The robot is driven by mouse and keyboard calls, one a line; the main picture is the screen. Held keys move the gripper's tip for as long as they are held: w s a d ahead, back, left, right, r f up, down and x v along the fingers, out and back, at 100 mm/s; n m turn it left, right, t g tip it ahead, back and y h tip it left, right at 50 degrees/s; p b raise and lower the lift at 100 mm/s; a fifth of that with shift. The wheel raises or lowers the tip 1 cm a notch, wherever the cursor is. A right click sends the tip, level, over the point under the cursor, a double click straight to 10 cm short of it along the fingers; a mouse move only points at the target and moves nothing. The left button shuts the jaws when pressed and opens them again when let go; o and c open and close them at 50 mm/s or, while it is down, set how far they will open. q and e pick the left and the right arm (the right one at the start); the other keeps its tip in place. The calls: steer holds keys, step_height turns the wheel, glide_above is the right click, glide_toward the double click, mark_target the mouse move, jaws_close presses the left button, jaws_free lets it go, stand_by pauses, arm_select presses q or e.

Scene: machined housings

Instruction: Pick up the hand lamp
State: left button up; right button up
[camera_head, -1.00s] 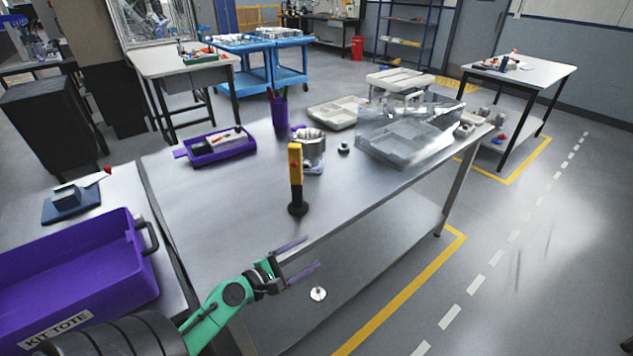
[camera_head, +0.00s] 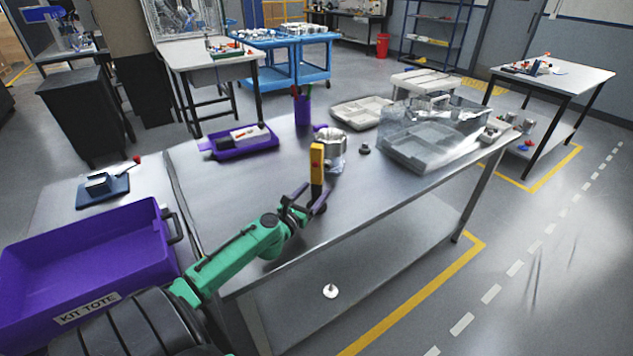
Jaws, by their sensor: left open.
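The hand lamp (camera_head: 317,162) stands upright on the metal table, with a yellow upper body and a black lower part. My left gripper (camera_head: 311,197) is at the lamp's lower part, its two purple fingers open. One finger lies to the left of the lamp and the other to the right, overlapping its black base in the picture. I cannot tell whether either finger touches it. The lamp's foot is partly hidden by the gripper. My right gripper is not in view.
A machined metal housing (camera_head: 331,144) stands just behind the lamp, with a small dark knob (camera_head: 364,149) to its right. The purple kit tote (camera_head: 90,245) is at left.

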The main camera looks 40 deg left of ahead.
arm_select(q)
steer(key=shift+w+a+f, duration=0.1)
steer(key=shift+w, duration=0.45)
steer(key=shift+w+a+f, duration=0.1)
steer(key=shift+w, duration=0.45)
steer(key=shift+s+r, duration=0.1)
steer(key=shift+s, duration=0.05)
steer(key=c, duration=0.4)
jaws_close()
